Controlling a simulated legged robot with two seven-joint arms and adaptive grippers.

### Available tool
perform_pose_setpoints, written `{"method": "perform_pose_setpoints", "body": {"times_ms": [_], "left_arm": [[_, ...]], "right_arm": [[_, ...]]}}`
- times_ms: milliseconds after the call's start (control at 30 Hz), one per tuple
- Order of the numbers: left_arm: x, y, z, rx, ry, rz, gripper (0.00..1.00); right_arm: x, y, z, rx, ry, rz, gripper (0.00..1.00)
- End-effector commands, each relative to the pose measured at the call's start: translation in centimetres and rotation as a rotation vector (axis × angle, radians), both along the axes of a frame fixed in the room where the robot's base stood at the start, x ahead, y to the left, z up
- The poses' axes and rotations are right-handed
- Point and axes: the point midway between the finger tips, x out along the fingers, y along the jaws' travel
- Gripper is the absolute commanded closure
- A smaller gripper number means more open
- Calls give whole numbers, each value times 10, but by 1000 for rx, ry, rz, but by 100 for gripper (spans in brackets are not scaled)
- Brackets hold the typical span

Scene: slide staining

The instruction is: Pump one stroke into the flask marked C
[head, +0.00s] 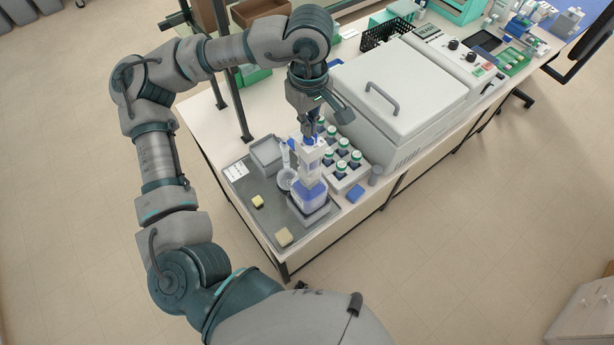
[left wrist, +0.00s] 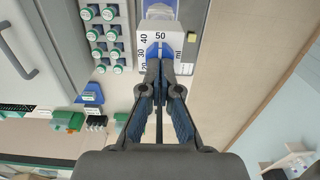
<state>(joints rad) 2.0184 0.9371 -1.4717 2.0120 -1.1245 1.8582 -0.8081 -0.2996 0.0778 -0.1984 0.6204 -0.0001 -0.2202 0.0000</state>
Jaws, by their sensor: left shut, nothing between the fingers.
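My left gripper (head: 309,134) points down at the dispenser's top. Its fingers (left wrist: 160,65) are shut with nothing between them, over the scale face; I cannot tell whether they touch it. My right gripper is not in view.
A rack of green-capped bottles (head: 345,170) stands close right of the dispenser, beside a large lidded white machine (head: 400,85). A grey tray (head: 267,152) lies at the left.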

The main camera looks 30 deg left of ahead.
Motion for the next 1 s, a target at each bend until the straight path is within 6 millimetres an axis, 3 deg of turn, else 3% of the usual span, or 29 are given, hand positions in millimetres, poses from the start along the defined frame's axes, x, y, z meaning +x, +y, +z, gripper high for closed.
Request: {"method": "perform_pose_setpoints", "body": {"times_ms": [167, 1000], "left_arm": [[0, -2, -8, 2, 1, -2, 100], [0, -1, -39, 0, 3, -3, 100]], "right_arm": [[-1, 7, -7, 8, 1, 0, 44], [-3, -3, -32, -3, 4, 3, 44]]}}
